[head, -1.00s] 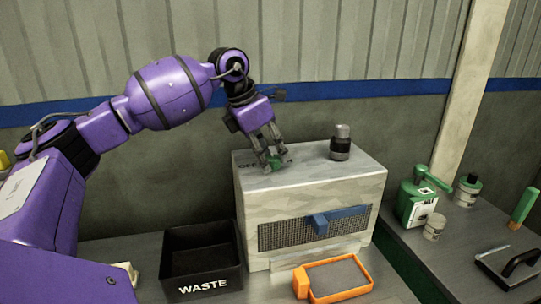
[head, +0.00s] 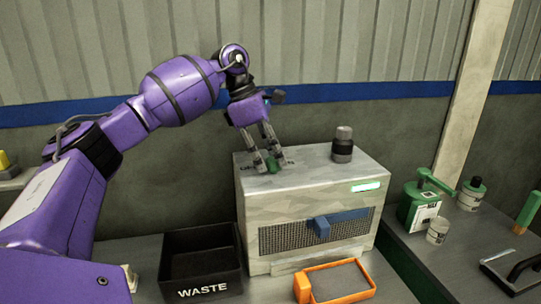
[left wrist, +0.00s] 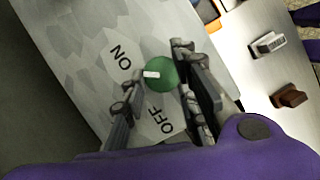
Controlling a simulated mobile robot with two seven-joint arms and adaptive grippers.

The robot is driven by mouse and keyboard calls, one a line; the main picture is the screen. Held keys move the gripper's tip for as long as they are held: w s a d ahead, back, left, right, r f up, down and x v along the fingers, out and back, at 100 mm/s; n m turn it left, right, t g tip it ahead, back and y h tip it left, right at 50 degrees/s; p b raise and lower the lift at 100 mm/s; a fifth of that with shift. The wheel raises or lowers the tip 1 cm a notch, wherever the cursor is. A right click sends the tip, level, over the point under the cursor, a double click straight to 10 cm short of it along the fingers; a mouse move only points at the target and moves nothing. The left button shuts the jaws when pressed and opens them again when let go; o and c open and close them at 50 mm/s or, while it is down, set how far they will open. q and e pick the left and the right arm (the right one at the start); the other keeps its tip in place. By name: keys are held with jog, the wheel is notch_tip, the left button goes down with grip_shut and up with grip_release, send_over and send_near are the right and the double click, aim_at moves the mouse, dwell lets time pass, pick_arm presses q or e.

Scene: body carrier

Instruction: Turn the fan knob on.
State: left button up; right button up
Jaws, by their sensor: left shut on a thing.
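A green fan knob (head: 271,165) with a white mark sits on top of the pale box (head: 262,215). In the left wrist view the knob (left wrist: 162,75) lies between the words ON and OFF, its white mark pointing left, towards the ON side. My left gripper (head: 269,157) reaches down from above with its fingers on either side of the knob, shut on it. A green light (head: 366,186) glows on the box's front, at the upper right. My right gripper is in neither view.
A dark cylinder with a grey cap (head: 342,146) stands on the box. A black WASTE bin (head: 205,291) is left of it; an orange-framed filter (head: 341,298) lies in front. A green bottle (head: 416,206) and jars stand on the right bench.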

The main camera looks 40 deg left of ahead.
pick_arm(q)
jog(key=shift+w+a+r, duration=0.1)
jog(key=shift+w+r, duration=0.1)
jog(key=shift+r, duration=0.15)
jog(key=o, duration=0.8)
jog(key=shift+o, duration=0.8)
jog(key=shift+w+f, duration=0.1)
jog(key=shift+f, duration=0.2)
jog(key=shift+r, duration=0.1)
jog(key=v, duration=1.2)
